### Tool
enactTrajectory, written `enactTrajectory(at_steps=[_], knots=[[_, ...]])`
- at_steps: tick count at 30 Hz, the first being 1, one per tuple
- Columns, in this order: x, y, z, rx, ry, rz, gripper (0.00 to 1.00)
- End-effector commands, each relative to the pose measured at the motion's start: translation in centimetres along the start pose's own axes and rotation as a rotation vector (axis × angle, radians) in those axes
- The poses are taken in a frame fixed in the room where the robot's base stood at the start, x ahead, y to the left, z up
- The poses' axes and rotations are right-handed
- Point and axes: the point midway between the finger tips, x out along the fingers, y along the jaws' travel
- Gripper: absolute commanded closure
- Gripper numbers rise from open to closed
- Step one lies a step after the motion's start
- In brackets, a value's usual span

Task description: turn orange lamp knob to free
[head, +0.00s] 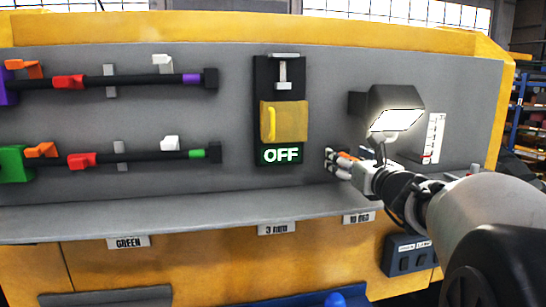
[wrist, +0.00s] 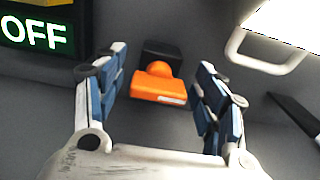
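The orange lamp knob (wrist: 160,87) sits on a small black mount (wrist: 161,54) on the grey panel. In the wrist view it lies between and just beyond the fingertips of my gripper (wrist: 158,88). The gripper is open, with a gap on each side of the knob. In the head view my gripper (head: 338,163) is at the panel below the lamp, and a bit of the orange knob (head: 347,156) shows between the fingers. The lit lamp (head: 396,112) is on the panel above and to the right, with a handle under it.
A green "OFF" display (head: 281,155) is left of my gripper, below a yellow switch cover (head: 284,121). A white gauge (head: 432,138) is to the right. Two black rods with coloured clamps (head: 130,157) are on the left. A grey ledge (head: 200,218) runs below.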

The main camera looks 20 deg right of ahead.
Motion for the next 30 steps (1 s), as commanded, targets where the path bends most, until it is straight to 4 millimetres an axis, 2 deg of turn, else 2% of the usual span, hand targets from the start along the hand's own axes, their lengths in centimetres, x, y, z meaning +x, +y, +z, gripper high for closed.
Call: enactTrajectory(at_steps=[2,17,30], knots=[[0.01,0.0,-0.02,0.0,0.0,0.0,0.43],[0.01,0.0,0.0,0.0,0.0,0.0,0.77],[0.02,0.08,-0.28,-0.097,-0.002,0.001,0.78]])
